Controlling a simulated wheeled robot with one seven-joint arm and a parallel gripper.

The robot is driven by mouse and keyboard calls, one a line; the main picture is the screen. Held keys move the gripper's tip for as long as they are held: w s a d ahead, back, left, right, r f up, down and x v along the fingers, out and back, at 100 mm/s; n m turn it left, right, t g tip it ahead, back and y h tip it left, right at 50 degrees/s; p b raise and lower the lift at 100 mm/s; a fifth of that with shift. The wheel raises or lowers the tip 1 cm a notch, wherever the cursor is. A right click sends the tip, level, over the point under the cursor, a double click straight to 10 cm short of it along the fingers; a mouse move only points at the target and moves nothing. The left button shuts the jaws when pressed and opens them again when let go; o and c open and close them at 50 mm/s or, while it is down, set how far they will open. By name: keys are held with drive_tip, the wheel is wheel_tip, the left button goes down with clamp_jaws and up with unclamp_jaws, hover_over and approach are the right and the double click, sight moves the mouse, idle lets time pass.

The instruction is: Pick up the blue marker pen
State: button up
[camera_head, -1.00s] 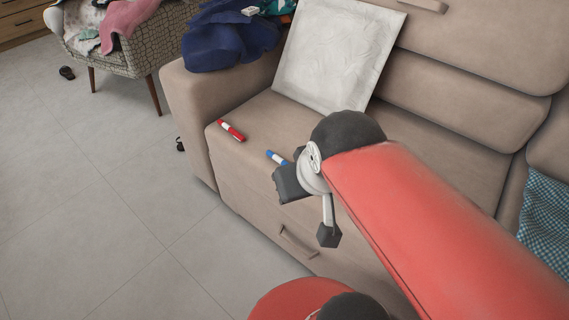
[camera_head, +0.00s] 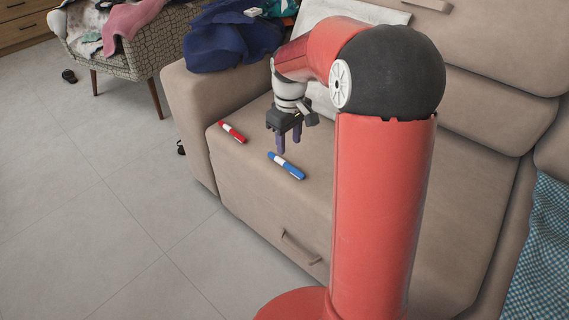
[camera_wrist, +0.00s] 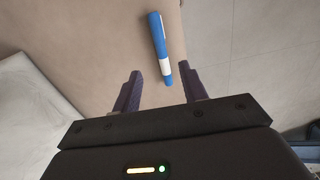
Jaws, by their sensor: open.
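The blue marker pen (camera_head: 286,166) with a white band lies on the sofa seat near its front edge in the head view. In the wrist view the blue marker pen (camera_wrist: 160,45) lies ahead of the fingertips, between their lines and nearer the right finger. My gripper (camera_head: 289,146) is open and empty, pointing down above the seat just behind the pen.
A red marker pen (camera_head: 232,132) lies on the seat to the left. A white pillow (camera_head: 362,14) leans behind my arm. Dark blue cloth (camera_head: 230,42) lies on the armrest. The seat's front edge drops to the tiled floor (camera_head: 110,200).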

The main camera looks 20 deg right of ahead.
sight(286, 163)
drive_tip(key=f, duration=0.5)
drive_tip(key=f+b, duration=0.1)
drive_tip(key=f, duration=0.1)
drive_tip(key=shift+w+a+f, duration=0.3)
drive_tip(key=shift+f, duration=0.05)
clamp_jaws()
drive_tip(key=shift+r, duration=0.1)
